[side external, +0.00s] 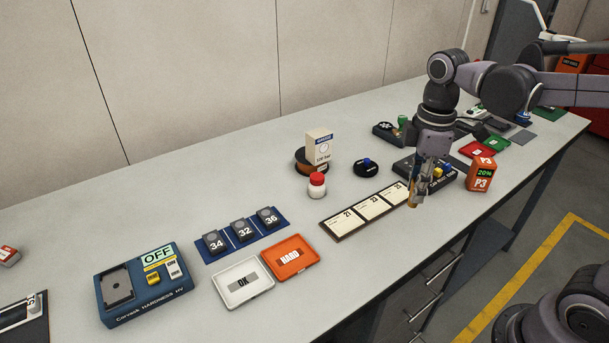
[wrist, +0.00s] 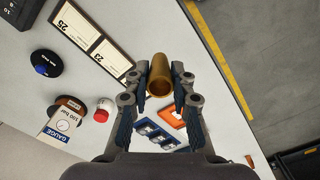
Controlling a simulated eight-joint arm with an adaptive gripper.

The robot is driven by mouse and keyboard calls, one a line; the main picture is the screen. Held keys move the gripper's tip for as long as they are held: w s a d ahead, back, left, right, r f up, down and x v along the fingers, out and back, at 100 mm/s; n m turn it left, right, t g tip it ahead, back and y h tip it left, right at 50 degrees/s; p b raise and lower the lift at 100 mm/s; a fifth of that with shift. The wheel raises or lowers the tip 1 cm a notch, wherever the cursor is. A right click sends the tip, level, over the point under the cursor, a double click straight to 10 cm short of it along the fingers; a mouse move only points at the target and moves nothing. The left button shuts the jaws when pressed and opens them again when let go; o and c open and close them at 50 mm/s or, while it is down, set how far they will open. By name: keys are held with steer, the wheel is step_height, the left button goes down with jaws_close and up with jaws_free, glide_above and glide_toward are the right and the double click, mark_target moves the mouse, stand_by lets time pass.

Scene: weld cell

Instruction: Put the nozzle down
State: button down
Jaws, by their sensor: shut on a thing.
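The nozzle (wrist: 160,78) is a brass-coloured tube with an open round end. In the wrist view it sits between the two fingers of my gripper (wrist: 160,88), which is shut on it. In the side view my gripper (side external: 422,182) holds the nozzle (side external: 413,198) above the bench, near the right end of the row of cards (side external: 366,208). The nozzle is small there, and I cannot tell its exact height above the bench. The fingers hide part of it.
A white bottle with a red cap (side external: 317,187), a spool (side external: 304,163), orange tray (side external: 290,258), white tray (side external: 243,283) and blue tester (side external: 143,288) lie leftward. The bench's front edge is near.

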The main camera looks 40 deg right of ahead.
steer(key=w+a+r+n, duration=0.1)
steer(key=w+a, duration=0.5)
steer(key=a, duration=0.5)
steer(key=w+a+r+n, duration=0.1)
steer(key=w+a, duration=0.4)
steer(key=a, duration=0.6)
steer(key=shift+n, duration=0.3)
steer(key=s+a+f, duration=0.1)
steer(key=a+f, duration=0.2)
steer(key=a, duration=0.5)
steer(key=s+a+f, duration=0.1)
steer(key=a+f, duration=0.2)
steer(key=a, duration=0.6)
steer(key=s+a+f, duration=0.2)
steer(key=a+f, duration=0.1)
steer(key=a, duration=0.5)
steer(key=shift+a+f, duration=0.25)
steer(key=shift+f, duration=2)
steer(key=shift+f, duration=0.15)
steer(key=c, duration=1.1)
jaws_free()
steer(key=shift+c, duration=0.2)
